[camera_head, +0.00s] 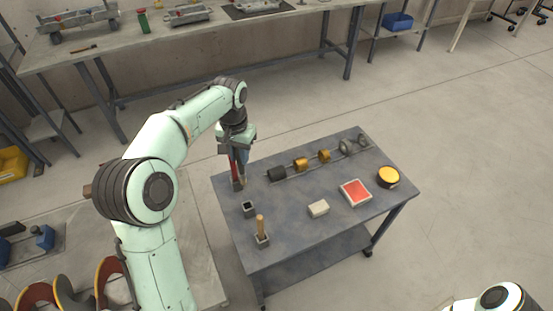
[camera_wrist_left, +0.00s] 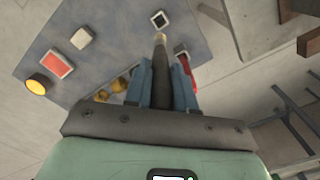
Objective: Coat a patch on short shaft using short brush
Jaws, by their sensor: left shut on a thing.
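My left gripper (camera_head: 240,160) hangs over the back left of the grey table. A shaft assembly lies along the back of the table, with a dark cylinder (camera_head: 277,173), gold pieces (camera_head: 300,164) and grey rings (camera_head: 345,147). The gripper is left of it and apart. Which part is the short shaft I cannot tell. My right gripper is not in view.
A red upright tool (camera_head: 232,168) stands close to the gripper. An empty square holder (camera_head: 249,209) and a holder with a wooden handle (camera_head: 261,228) stand at the left. A white block (camera_head: 318,208), red-topped tray (camera_head: 355,191) and yellow-topped tin (camera_head: 388,176) are at right.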

